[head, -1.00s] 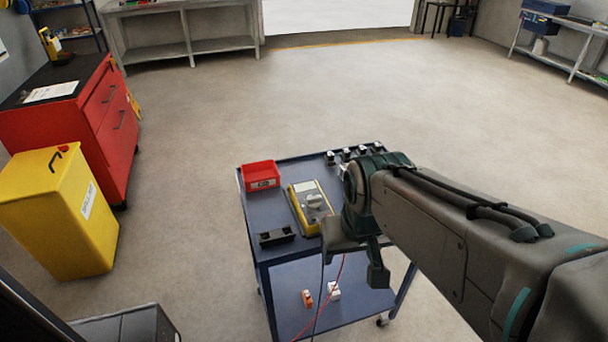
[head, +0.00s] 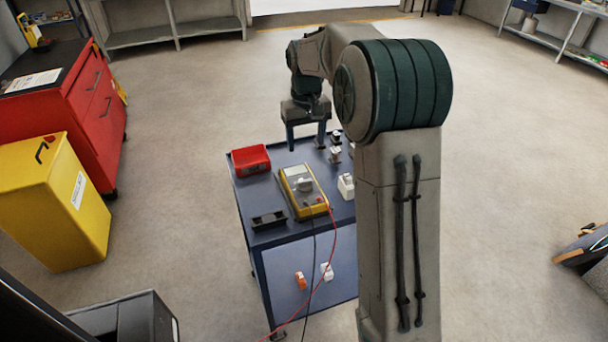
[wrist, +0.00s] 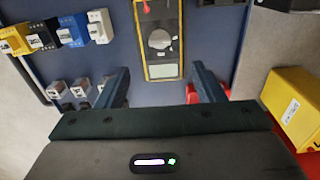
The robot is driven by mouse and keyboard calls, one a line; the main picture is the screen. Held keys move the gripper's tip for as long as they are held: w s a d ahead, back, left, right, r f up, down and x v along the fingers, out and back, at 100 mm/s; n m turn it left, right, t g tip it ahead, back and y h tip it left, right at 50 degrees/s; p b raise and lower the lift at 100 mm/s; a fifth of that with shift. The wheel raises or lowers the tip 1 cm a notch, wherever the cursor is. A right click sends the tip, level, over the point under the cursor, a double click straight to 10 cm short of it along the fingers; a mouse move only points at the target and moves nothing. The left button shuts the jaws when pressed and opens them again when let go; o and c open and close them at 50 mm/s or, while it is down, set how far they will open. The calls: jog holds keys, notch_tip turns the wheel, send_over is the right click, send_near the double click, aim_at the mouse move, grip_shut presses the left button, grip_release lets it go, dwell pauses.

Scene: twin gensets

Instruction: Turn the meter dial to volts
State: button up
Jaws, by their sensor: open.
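The yellow-edged meter (head: 304,191) lies face up on the blue cart top, with its grey dial (head: 304,185) near the middle of its face. In the wrist view the meter (wrist: 161,72) shows upside down between my fingers, with the round dial (wrist: 159,40) and the pale display in plain sight. The dial's pointer setting is too small to read. My gripper (head: 306,143) is open and empty, above the far part of the cart, apart from the meter. It also shows in the wrist view (wrist: 160,85).
A red bin (head: 251,159) stands left of the meter and a black holder (head: 269,220) in front of it. Several small switch-like parts (head: 335,154) and a white block (head: 346,186) lie to the right. Red and black leads hang off the cart's front.

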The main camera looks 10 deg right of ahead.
aim_at(305, 181)
jog(key=f, duration=0.5)
jog(key=w+f, duration=0.1)
jog(key=f, duration=0.8)
jog(key=shift+w+f+p, duration=0.3)
jog(key=shift+f, duration=0.05)
jog(key=shift+c, duration=0.3)
jog(key=c, duration=0.9)
